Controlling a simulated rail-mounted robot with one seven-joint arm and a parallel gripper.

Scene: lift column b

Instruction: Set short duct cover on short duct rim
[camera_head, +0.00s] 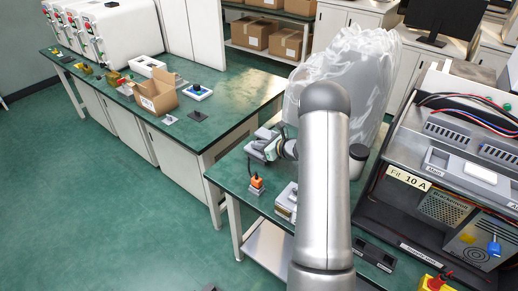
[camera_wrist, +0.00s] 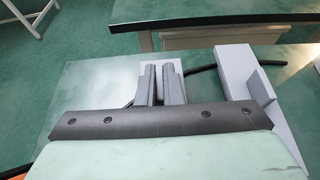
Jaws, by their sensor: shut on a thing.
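My gripper (camera_wrist: 160,82) shows its two dark fingers close together in the wrist view, with a narrow light grey piece (camera_wrist: 174,65) between and behind them. This piece looks like the short duct cover, but most of it is hidden by the fingers and the gripper body. In the head view my gripper (camera_head: 270,147) is low over the near green table, among grey parts. A larger grey angled block (camera_wrist: 236,75) stands right of the fingers in the wrist view, apart from them. I cannot tell whether it carries the short duct rim.
A black cable (camera_wrist: 205,67) runs behind the fingers. An orange plug-like part (camera_head: 257,182) and a pale boxy part (camera_head: 287,202) are on the near table. A plastic-wrapped object (camera_head: 345,75) stands behind my arm; an open equipment rack (camera_head: 440,170) is at right.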

